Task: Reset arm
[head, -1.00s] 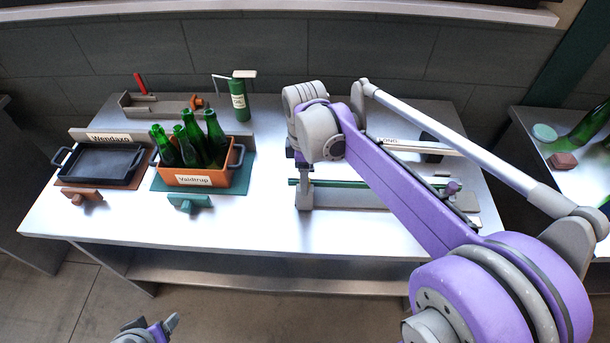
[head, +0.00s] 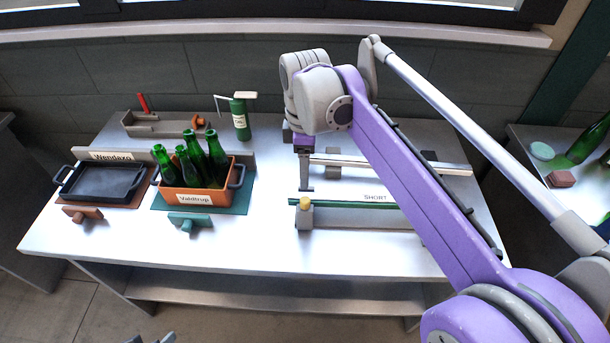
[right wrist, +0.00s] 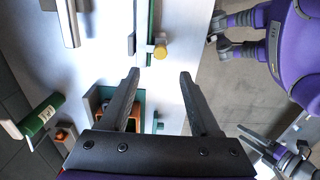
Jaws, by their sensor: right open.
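My right gripper (head: 305,184) hangs over the middle of the table at the left end of a fixture, its fingers pointing down. In the right wrist view its two dark fingers (right wrist: 160,78) are spread apart with nothing between them. A green rod (head: 345,204) with a yellow knob (head: 305,203) at its left end lies along the fixture, near the label "SHORT". The knob (right wrist: 160,52) also shows beyond the fingertips in the right wrist view, apart from them. Only the tips of my left gripper (head: 165,339) show at the bottom edge; their opening is unclear.
An orange crate (head: 195,196) labelled "Valdtrup" holds several green bottles. A dark tray (head: 98,183) sits left of it, by the "Wendazo" sign. A green canister (head: 240,117) and a grey holder (head: 150,123) stand behind. A side table (head: 530,140) is at the right.

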